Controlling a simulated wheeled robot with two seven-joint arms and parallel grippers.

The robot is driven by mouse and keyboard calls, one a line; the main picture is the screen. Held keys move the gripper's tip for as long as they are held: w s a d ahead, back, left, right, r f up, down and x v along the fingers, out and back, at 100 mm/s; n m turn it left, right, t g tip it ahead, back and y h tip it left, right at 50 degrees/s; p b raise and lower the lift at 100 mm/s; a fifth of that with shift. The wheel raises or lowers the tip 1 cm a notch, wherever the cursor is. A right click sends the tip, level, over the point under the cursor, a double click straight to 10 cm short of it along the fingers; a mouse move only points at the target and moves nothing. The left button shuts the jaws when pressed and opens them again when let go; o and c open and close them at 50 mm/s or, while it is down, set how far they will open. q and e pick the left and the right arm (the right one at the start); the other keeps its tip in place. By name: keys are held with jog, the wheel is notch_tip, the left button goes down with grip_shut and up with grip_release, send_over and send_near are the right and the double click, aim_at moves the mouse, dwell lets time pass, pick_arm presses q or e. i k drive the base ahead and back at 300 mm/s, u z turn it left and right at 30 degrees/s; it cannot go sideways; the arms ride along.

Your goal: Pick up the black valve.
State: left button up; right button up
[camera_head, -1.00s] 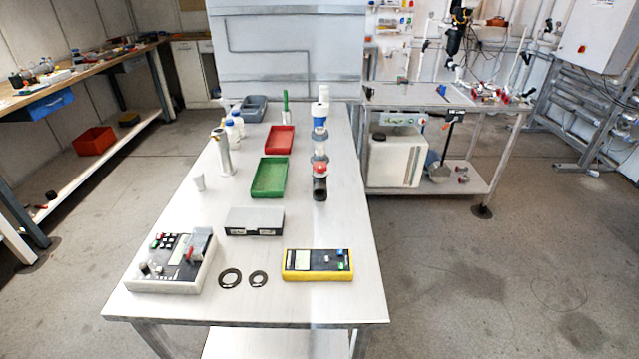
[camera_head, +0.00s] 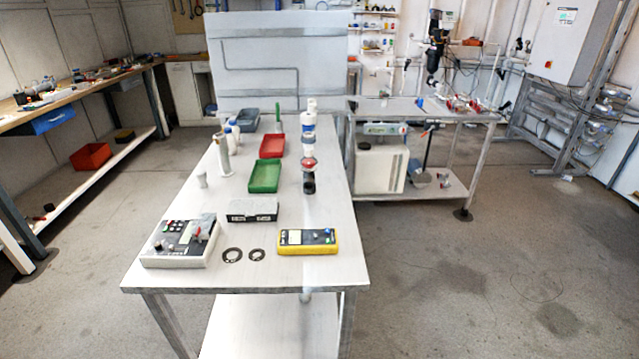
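A small black piece (camera_head: 308,185), which looks like the black valve, stands on the right half of the white table (camera_head: 300,272). It is the nearest in a row of fittings. Just behind it is a red and white fitting (camera_head: 308,163), and farther back a white and blue one (camera_head: 308,120). I cannot tell whether the black piece touches the red and white one. Neither of my grippers is in view.
A yellow meter (camera_head: 307,242), a grey control box (camera_head: 180,243), two black rings, a grey box (camera_head: 252,210), a green tray (camera_head: 264,177) and a red tray (camera_head: 271,146) are on the table. Floor on the right is clear before a second bench (camera_head: 400,112).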

aim_at(309, 189)
jog(key=z, duration=1.8)
jog(key=i, duration=3.35)
jog(key=u, duration=3.15)
